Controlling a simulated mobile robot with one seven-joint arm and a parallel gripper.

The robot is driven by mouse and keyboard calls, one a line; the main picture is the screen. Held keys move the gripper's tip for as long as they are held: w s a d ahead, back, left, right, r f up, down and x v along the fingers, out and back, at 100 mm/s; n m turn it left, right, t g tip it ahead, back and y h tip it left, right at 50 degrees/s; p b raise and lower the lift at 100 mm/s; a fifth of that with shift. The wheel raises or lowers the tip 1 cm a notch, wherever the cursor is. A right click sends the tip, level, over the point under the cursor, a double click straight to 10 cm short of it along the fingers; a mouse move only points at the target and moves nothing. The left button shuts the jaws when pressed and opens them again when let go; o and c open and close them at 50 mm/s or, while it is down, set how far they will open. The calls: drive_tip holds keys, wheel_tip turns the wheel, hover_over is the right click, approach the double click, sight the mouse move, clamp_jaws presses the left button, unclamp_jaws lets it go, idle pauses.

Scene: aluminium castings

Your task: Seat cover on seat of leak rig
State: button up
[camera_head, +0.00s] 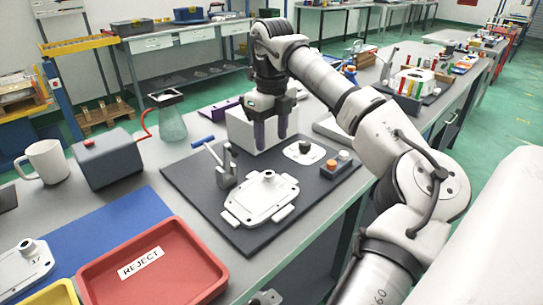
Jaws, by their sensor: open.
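The leak rig is a dark base plate (186,176) on the grey bench. A pale metal cover (262,190) with a raised round boss lies flat at the front of it, on a light seat with tabs around its edge; I cannot tell whether it sits fully down. An upright lever clamp (225,168) stands just behind and left of the cover. My gripper (271,130) points down behind the cover, in front of a light grey block (240,132). It is open and empty, apart from the cover.
A red tray marked REJECT (205,252) and a blue mat (105,225) with another casting (25,270) lie at front left. A grey box (108,160), a mug (45,160) and a flask (171,122) stand left. A small white plate with a black knob (304,152) and an orange button (331,164) are right.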

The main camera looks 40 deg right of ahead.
wheel_tip(320, 180, up, 3)
drive_tip(key=shift+r, duration=0.2)
drive_tip(key=shift+r, duration=0.1)
idle(0.4)
